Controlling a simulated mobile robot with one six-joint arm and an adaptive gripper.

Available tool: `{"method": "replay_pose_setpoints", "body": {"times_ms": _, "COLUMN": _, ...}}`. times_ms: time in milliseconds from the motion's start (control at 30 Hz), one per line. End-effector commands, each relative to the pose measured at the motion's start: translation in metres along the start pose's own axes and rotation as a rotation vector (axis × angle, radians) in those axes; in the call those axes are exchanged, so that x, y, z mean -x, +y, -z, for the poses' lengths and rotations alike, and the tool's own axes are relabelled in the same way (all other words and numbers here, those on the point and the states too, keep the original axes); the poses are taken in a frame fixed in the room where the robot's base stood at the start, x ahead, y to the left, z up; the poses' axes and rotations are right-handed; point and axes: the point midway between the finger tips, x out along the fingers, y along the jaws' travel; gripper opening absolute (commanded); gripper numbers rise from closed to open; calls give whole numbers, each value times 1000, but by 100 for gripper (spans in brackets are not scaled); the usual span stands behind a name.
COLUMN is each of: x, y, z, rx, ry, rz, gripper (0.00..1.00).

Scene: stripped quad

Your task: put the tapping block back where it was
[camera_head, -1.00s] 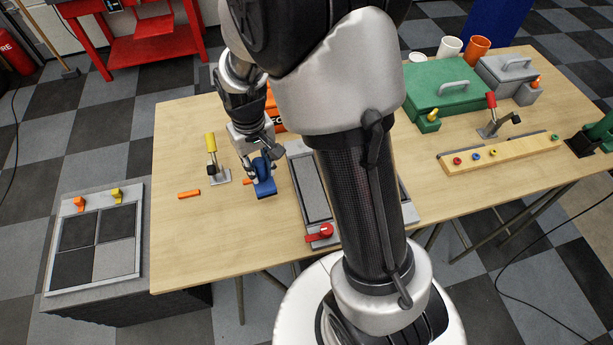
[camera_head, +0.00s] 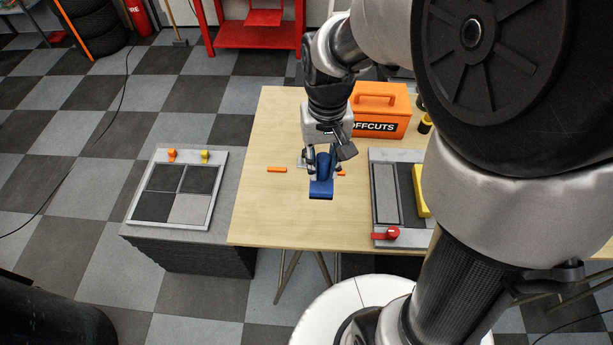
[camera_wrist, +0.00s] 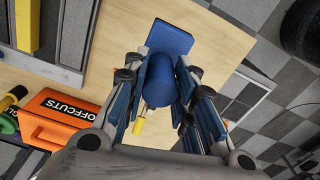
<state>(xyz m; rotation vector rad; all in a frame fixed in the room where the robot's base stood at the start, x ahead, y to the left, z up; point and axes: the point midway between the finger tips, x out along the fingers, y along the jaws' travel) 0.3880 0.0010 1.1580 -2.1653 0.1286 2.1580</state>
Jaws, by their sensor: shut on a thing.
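The tapping block is a blue piece with a flat end (camera_head: 321,188) and a rounded body. My gripper (camera_head: 322,165) is shut on it over the left part of the wooden table (camera_head: 262,215). A dark patch shows just under the block; I cannot tell how high it is held. In the wrist view the block (camera_wrist: 170,38) sits between the two finger pads (camera_wrist: 160,85), its flat end pointing away from my wrist. A yellow handle (camera_wrist: 139,122) shows just beyond the fingers. The block's former place cannot be told from these frames.
Orange sticks (camera_head: 277,169) lie either side of my gripper. An orange OFFCUTS box (camera_head: 380,112) stands behind right. A grey fixture with a red knob (camera_head: 392,233) lies right. A framed panel of four squares (camera_head: 217,204) lies on a grey stand left. The table's front left is clear.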

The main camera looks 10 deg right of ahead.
Motion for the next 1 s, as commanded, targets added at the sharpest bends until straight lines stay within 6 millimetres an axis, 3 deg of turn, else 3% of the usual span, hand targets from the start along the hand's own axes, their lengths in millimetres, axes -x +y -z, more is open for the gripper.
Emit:
{"method": "replay_pose_setpoints", "body": {"times_ms": 33, "x": -19, "y": 0, "z": -2, "rx": 0, "ry": -8, "rz": -1, "gripper": 6}}
{"method": "replay_pose_setpoints", "body": {"times_ms": 100, "x": -39, "y": 0, "z": -1, "rx": 0, "ry": -7, "rz": -1, "gripper": 6}}
{"method": "replay_pose_setpoints", "body": {"times_ms": 400, "x": -114, "y": 0, "z": -1, "rx": 0, "ry": -5, "rz": -1, "gripper": 6}}
{"method": "replay_pose_setpoints", "body": {"times_ms": 733, "x": -143, "y": 0, "z": 0, "rx": 0, "ry": -1, "rz": 0, "gripper": 6}}
{"method": "replay_pose_setpoints", "body": {"times_ms": 1000, "x": -178, "y": 0, "z": 0, "rx": 0, "ry": -1, "rz": 0, "gripper": 6}}
